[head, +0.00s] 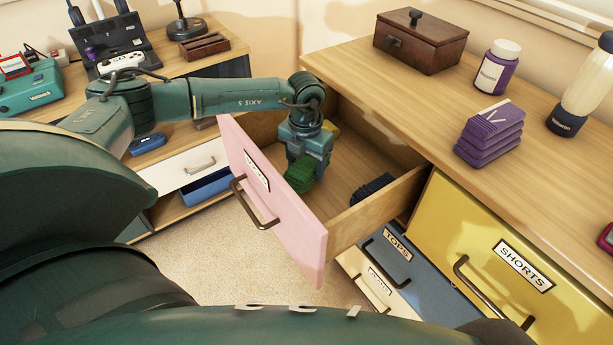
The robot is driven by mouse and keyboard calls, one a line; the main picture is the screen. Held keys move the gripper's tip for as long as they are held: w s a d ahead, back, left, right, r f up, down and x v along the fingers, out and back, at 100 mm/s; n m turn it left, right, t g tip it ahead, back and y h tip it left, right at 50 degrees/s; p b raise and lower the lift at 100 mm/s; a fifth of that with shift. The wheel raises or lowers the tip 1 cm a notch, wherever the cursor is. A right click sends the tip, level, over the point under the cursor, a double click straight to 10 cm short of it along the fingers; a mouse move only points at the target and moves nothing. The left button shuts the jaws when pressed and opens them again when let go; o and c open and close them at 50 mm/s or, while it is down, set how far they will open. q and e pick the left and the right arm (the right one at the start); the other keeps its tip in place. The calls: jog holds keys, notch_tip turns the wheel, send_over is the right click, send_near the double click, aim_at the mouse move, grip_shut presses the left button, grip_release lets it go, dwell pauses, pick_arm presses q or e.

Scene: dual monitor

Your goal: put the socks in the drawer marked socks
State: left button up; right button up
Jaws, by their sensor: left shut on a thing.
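A pink-fronted drawer (290,228) is pulled open from the wooden dresser; the writing on its label (256,171) is too small to read surely. My left gripper (302,172) reaches down inside this drawer and is shut on a green folded bundle (299,176), which looks like socks. I cannot tell if the bundle touches the drawer floor. A dark blue bundle (372,189) lies in the drawer at the right. A bit of something yellow (331,127) shows behind the gripper, mostly hidden. My right gripper is not in view.
The dresser top holds a wooden box (420,42), a purple jar (497,67), a purple folded stack (490,134) and a bottle (585,85). Closed drawers marked SHORTS (480,235) and TOPS (395,262) are beside and below. A desk (215,65) stands at the left.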

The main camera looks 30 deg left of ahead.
aim_at(306, 175)
pick_arm(q)
notch_tip(306, 175, down, 4)
jog(key=shift+f+b, duration=0.1)
jog(key=shift+b, duration=0.2)
jog(key=shift+f, duration=0.15)
jog(key=o, duration=1)
jog(key=shift+c, duration=0.2)
jog(key=shift+r, duration=0.4)
notch_tip(306, 175, up, 11)
jog(key=shift+r+p, duration=0.1)
jog(key=shift+p, duration=0.75)
jog(key=shift+r, duration=0.2)
